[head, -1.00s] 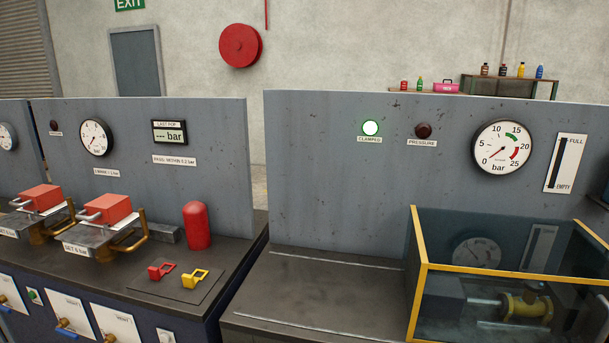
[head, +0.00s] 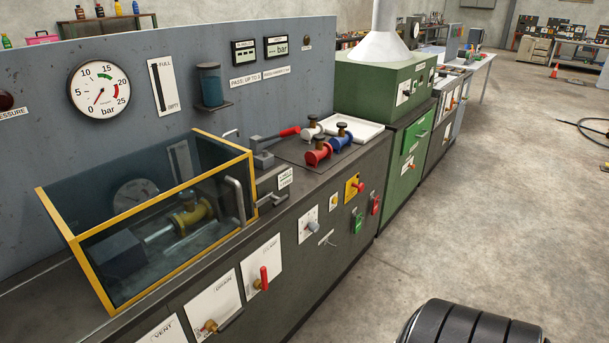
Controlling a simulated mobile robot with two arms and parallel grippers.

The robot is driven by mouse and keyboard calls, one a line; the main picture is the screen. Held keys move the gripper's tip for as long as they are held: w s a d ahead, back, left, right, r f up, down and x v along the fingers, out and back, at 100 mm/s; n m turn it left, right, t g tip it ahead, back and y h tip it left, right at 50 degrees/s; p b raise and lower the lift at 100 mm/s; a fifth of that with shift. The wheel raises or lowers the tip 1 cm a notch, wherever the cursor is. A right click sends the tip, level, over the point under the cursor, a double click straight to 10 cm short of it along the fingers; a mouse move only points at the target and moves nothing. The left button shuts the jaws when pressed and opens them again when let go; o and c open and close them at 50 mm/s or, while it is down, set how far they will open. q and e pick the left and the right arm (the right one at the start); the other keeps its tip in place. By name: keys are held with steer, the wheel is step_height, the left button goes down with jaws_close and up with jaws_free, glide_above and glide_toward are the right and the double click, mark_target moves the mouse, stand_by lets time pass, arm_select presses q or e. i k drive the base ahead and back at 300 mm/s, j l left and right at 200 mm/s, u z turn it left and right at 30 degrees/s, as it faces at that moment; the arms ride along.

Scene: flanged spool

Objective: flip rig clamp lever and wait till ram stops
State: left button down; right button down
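A lever with a red handle (head: 288,132) is mounted on a grey block on the bench, just right of the glazed yellow-framed enclosure (head: 250,160). Its handle points right and slightly up. A small label plate (head: 285,179) stands below it, with text too small to read surely. Inside the enclosure a silver rod (head: 160,235) lies between a dark block (head: 118,258) and a brass flanged piece (head: 190,212), seen dimly through the glass. I cannot tell whether rod and brass piece touch. Neither gripper is in view.
A pressure gauge (head: 99,89) has its needle near 0. Red (head: 317,152) and blue (head: 341,137) flanged pieces and a white tray (head: 351,130) stand right of the lever. The front panel carries a red-handled valve (head: 263,278). Open floor (head: 480,210) lies right.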

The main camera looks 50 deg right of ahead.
mark_target(263, 284)
steer(key=z, duration=1.3)
